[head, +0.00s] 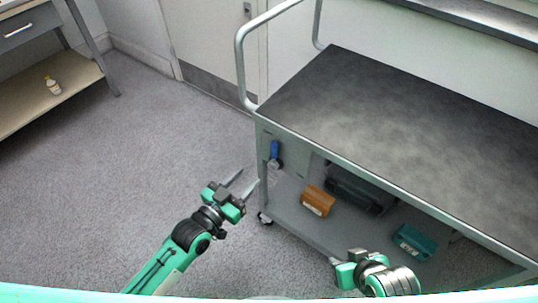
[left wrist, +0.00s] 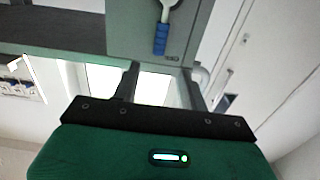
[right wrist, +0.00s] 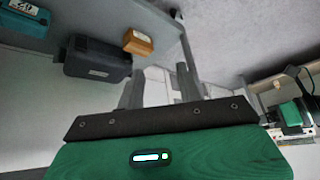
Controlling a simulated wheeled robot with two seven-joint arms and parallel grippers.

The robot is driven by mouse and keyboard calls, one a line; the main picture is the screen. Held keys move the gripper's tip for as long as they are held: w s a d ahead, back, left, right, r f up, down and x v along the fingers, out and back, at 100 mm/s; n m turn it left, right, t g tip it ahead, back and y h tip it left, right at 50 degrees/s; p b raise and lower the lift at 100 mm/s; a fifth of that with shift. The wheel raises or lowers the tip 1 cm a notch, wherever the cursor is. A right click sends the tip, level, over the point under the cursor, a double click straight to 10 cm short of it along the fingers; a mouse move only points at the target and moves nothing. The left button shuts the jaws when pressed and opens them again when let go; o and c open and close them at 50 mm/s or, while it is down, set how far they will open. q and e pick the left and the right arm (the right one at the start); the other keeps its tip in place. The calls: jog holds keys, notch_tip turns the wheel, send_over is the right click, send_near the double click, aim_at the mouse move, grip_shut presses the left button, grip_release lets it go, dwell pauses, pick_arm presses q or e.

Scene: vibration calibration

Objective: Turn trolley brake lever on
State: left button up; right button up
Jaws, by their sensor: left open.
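The trolley (head: 400,120) has a dark top and a grey frame. Its brake lever (head: 274,150) has a blue handle and sits on the panel at the trolley's left end, handle upward in the head view. The lever (left wrist: 160,38) also shows at the top of the left wrist view, beyond the fingers. My left gripper (head: 249,181) is open and empty, to the lower left of the lever and apart from it. My right gripper (head: 337,262) is low by the trolley's front edge. Its fingers stand apart in the right wrist view (right wrist: 160,75) with nothing between them.
The trolley's lower shelf holds an orange box (head: 318,201), a black case (head: 358,190) and a teal box (head: 414,242). A push handle (head: 241,65) rises at the trolley's left end. A bench with a small bottle (head: 52,85) stands far left. The floor between is clear.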

aim_at(272, 151)
pick_arm(q)
jog(key=b+x, duration=0.1)
jog(key=x, duration=1)
jog(key=shift+w+d, duration=0.15)
jog(key=shift+w, duration=0.1)
pick_arm(e)
jog(key=shift+w+a+f+t+y, duration=0.25)
jog(key=shift+w+a+t, duration=0.2)
jog(key=shift+a, duration=0.2)
jog(key=shift+w+a+f+t+y, duration=0.1)
jog(key=shift+w+a+t+y, duration=0.15)
jog(key=shift+w+a+t, duration=0.25)
pick_arm(q)
jog(key=shift+c, duration=0.2)
pick_arm(e)
jog(key=shift+s+a, duration=0.1)
pick_arm(q)
grip_shut()
